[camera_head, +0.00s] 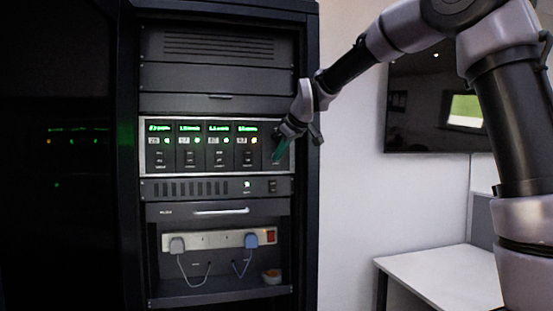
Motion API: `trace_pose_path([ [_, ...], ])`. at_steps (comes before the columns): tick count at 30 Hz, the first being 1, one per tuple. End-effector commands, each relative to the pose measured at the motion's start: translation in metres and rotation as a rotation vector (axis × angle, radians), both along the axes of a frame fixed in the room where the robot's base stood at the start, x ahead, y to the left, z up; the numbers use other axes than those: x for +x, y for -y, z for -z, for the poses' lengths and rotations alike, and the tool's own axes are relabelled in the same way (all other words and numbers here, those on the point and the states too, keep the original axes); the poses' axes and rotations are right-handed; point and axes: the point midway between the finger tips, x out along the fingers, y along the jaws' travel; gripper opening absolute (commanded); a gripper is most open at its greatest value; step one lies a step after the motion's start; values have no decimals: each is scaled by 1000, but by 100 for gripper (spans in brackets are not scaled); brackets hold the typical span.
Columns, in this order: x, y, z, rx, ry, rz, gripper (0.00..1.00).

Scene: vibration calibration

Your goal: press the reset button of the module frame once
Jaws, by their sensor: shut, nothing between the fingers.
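The module frame (219,172) is a rack unit with several dark modules side by side, each with a green lit display and a small lamp. The lamp on the rightmost of these modules is yellow; the others are green. My gripper (277,157) is shut and empty, with its greenish fingertips in front of the frame's right end panel. I cannot tell whether the tips touch the panel. The reset button cannot be made out; my gripper covers part of that panel.
Below the frame are a vented unit (196,188), a drawer with a pale handle (221,212), and a power strip (215,240) with two plugs and a red switch. A dark rack door (60,220) stands at left. A white table (440,271) and a wall screen (425,110) are at right.

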Motion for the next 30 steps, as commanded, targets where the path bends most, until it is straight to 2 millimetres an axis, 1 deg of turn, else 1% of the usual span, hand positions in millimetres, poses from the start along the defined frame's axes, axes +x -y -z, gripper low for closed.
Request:
trace_pose_path([
  [10, 0, 0, 0, 0, 1, -1, 0],
  [21, -15, 4, 0, 0, 0, 0, 0],
  [30, -16, 4, 1, 0, 0, 0, 0],
])
